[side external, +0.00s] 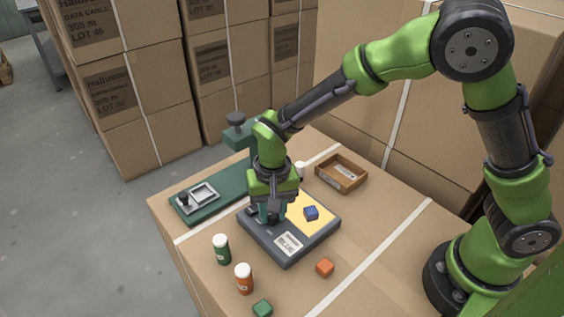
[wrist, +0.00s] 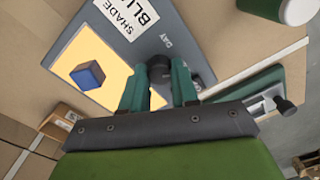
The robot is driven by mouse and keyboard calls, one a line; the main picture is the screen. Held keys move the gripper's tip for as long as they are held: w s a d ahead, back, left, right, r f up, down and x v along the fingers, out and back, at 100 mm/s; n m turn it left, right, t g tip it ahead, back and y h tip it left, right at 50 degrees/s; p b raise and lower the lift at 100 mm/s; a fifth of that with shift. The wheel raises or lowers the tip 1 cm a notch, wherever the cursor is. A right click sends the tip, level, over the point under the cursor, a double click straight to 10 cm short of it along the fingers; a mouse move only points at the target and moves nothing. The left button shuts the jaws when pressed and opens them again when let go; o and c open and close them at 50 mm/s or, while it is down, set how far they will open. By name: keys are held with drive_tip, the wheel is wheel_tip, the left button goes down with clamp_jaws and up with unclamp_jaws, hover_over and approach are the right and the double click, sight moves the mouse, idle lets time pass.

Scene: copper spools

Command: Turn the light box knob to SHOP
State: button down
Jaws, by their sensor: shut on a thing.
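The light box (side external: 263,239) is a flat dark grey slab with a lit yellow panel (side external: 322,225); it also shows in the wrist view (wrist: 185,40). A blue cube (side external: 311,213) rests on the panel. My gripper (side external: 268,217) points down over the light box, beside the panel. In the wrist view its green fingers (wrist: 160,80) are shut on the dark round knob (wrist: 159,66). The word DAY (wrist: 166,40) reads beside the knob. Another marking near the right finger is mostly hidden, and I cannot read SHOP or tell the knob's pointer direction.
A green bottle (side external: 221,250), an orange bottle (side external: 244,280), an orange cube (side external: 325,267) and a green cube (side external: 262,308) stand in front. A green fixture (side external: 215,188) lies behind left, a brown tray (side external: 342,173) behind right. Stacked cartons (side external: 120,85) stand beyond.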

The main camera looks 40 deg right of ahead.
sight(274, 214)
drive_tip(key=shift+m, duration=0.5)
drive_tip(key=c, duration=0.9)
unclamp_jaws()
drive_tip(key=shift+o, duration=0.2)
wheel_tip(274, 214, up, 17)
drive_tip(key=shift+d, duration=0.15)
